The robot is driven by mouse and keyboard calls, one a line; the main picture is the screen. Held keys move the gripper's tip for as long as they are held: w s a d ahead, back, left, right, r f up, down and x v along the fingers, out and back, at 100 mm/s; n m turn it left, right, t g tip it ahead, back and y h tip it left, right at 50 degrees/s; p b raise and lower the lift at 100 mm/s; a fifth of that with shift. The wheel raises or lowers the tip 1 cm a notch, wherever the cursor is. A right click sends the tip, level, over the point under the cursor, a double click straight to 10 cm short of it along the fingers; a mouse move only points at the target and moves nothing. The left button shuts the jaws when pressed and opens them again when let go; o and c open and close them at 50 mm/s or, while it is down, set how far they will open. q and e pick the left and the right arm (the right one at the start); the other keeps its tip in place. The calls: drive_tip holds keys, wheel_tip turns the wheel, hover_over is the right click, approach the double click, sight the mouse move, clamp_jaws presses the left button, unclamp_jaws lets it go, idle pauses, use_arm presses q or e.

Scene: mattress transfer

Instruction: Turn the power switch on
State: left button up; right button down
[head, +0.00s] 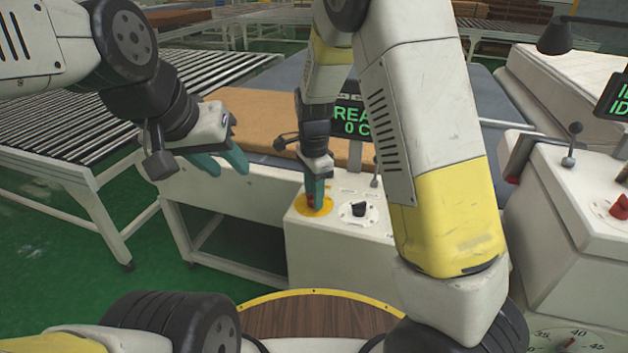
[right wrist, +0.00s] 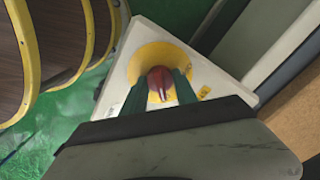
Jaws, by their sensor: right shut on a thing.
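The power switch is a red rotary knob on a yellow round plate (head: 323,207) on top of a white control box (head: 330,238). In the right wrist view the red knob (right wrist: 161,84) sits between the two green fingers, in the middle of the yellow plate (right wrist: 165,58). My right gripper (head: 316,195) points down over the plate and is shut on the knob; its fingers hide most of the knob in the head view. My left gripper (head: 222,160) hangs in the air to the left of the box, its green fingers apart, with nothing between them.
A black selector knob (head: 359,209) is just right of the plate. A dark display (head: 350,120) with green letters stands behind, partly hidden by my right arm. A roller conveyor (head: 60,120) is at left. Another white machine with a red knob (head: 619,206) is at right.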

drive_tip(key=c, duration=1)
unclamp_jaws()
drive_tip(key=shift+o, duration=0.2)
wheel_tip(320, 180, up, 8)
drive_tip(key=shift+f, duration=0.1)
